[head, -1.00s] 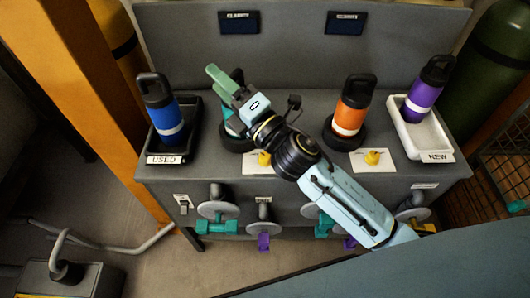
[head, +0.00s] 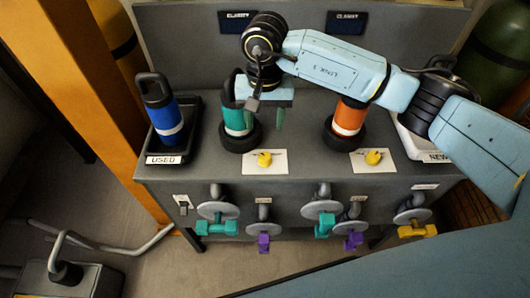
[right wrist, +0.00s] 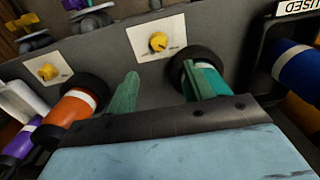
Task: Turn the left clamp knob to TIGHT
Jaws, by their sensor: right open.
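The left clamp knob (head: 264,159) is a small yellow knob on a white card in front of the teal bottle (head: 238,122). The knob also shows in the right wrist view (right wrist: 158,41), with its card; I cannot read any marking there. My right gripper (head: 257,108) points down over the bench, beside the teal bottle and behind the knob. Its green fingers are apart and hold nothing; they also show in the right wrist view (right wrist: 160,88), with the knob beyond the tips. My left gripper is not in view.
An orange bottle (head: 350,116) stands in a dark ring behind a second yellow knob (head: 373,157). A blue bottle (head: 163,112) stands in the USED tray (head: 164,160). A purple bottle (right wrist: 19,146) shows at the right wrist view's left edge. Several valve handles line the bench front.

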